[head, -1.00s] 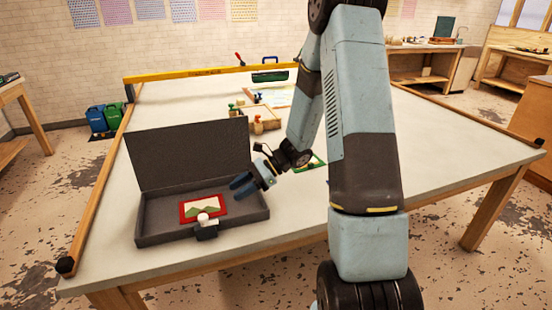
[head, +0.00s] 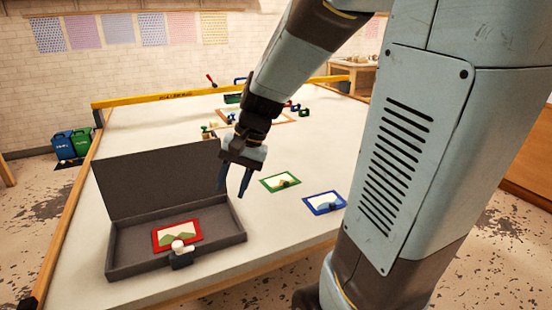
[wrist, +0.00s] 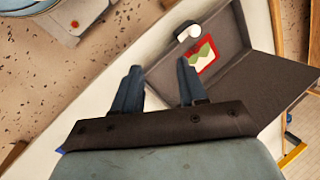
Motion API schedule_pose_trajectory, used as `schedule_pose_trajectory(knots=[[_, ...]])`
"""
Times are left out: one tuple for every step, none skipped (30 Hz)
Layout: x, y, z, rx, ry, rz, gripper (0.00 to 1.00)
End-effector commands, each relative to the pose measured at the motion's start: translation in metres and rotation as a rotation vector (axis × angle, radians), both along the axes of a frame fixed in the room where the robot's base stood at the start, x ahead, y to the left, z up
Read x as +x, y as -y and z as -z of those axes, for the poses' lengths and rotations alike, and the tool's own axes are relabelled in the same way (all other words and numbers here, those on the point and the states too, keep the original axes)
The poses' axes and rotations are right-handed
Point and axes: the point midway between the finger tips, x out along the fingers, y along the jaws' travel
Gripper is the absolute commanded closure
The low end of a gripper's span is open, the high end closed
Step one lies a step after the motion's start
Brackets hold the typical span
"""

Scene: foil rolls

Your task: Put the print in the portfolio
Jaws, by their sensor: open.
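A dark grey portfolio case (head: 225,241) lies open near the table's front left, its lid (head: 160,178) raised at the back. A red-framed print (head: 178,234) with green hills lies inside it, near the front; it also shows in the wrist view (wrist: 205,57). A white round knob on a dark block (head: 180,252) is at the case's front edge, close to the print. A green-framed print (head: 280,183) and a blue-framed print (head: 325,203) lie flat on the table to the right. My gripper (head: 233,193) is open and empty, pointing down above the case's right end.
The pale table (head: 270,235) is bare between the case and the framed prints. Small coloured items and a wooden frame (head: 285,117) are farther back. A yellow level-like bar (head: 180,95) runs along the far edge. Blue and green bins (head: 72,145) stand on the floor at left.

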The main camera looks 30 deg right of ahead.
Motion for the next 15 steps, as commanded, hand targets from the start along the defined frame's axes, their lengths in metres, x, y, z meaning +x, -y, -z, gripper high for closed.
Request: schedule_pose_trajectory(knots=[[-0.008,0.002,-0.009,-0.034,0.043,-0.031,0.58],[-0.012,0.004,-0.013,-0.054,0.066,-0.050,0.58],[-0.018,0.006,-0.019,-0.082,0.096,-0.074,0.58],[-0.022,0.008,-0.023,-0.103,0.120,-0.091,0.58],[-0.026,0.011,-0.028,-0.125,0.143,-0.108,0.58],[-0.032,0.014,-0.033,-0.152,0.174,-0.130,0.58],[-0.036,0.016,-0.037,-0.172,0.197,-0.146,0.58],[-0.040,0.018,-0.041,-0.194,0.219,-0.163,0.58],[-0.046,0.021,-0.046,-0.222,0.249,-0.185,0.58],[-0.050,0.023,-0.050,-0.243,0.272,-0.200,0.58],[-0.054,0.026,-0.054,-0.263,0.296,-0.215,0.58],[-0.059,0.028,-0.060,-0.292,0.326,-0.236,0.58],[-0.063,0.031,-0.063,-0.313,0.349,-0.251,0.58],[-0.067,0.033,-0.067,-0.334,0.371,-0.265,0.58],[-0.072,0.036,-0.071,-0.360,0.398,-0.283,0.58]])
